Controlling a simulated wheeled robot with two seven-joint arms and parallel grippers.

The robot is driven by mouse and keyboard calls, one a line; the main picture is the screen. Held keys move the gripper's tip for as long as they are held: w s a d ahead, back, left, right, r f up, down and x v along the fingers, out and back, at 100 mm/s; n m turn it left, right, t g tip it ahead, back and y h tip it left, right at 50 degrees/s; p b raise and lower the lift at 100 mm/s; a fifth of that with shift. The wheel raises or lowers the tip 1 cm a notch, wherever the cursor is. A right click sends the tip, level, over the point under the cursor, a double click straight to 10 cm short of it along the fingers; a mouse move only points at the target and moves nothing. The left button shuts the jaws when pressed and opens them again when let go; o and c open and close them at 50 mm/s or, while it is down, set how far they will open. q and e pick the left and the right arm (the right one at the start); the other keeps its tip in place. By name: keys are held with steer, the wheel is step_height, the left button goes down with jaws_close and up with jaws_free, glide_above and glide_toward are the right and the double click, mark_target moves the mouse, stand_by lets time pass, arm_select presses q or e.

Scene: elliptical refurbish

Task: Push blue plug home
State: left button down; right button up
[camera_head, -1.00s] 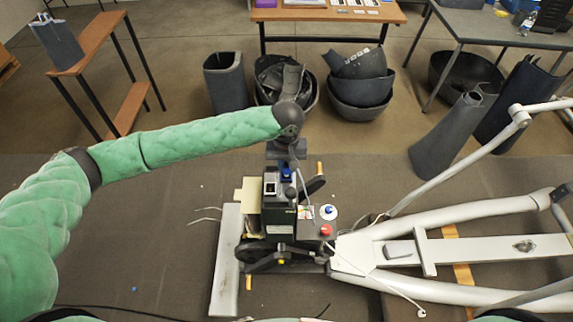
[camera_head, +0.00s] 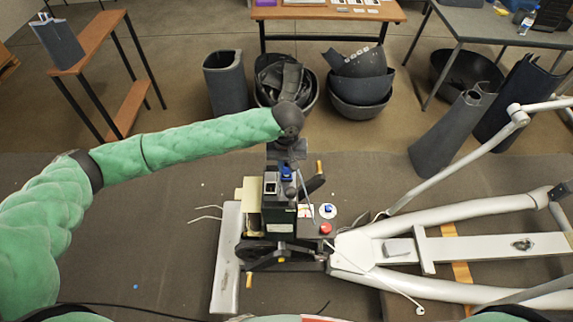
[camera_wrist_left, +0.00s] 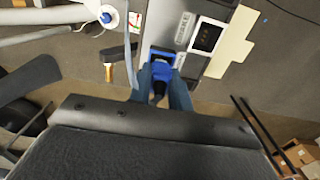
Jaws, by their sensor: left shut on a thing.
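The blue plug (camera_head: 286,173) shows just below my left gripper (camera_head: 286,160), on top of the dark control unit (camera_head: 280,222) of the elliptical. In the left wrist view the blue plug (camera_wrist_left: 161,70) sits between my two left fingers (camera_wrist_left: 161,88), which are closed on it. The plug meets a blue-rimmed socket (camera_wrist_left: 163,54) on the unit's face. I cannot tell how deep it sits, as the fingers and plug body hide part of the join. My right gripper is not in view.
A red button (camera_head: 326,228) and a white disc with a blue knob (camera_head: 328,211) lie right of the unit. The white elliptical frame (camera_head: 450,255) extends right. A beige card (camera_head: 248,195) stands at its left. Loose wires (camera_head: 205,216) stick out left over clear floor.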

arm_select(q)
steer(key=shift+f, duration=0.6)
stand_by(1.1)
steer(key=c, duration=1.2)
jaws_free()
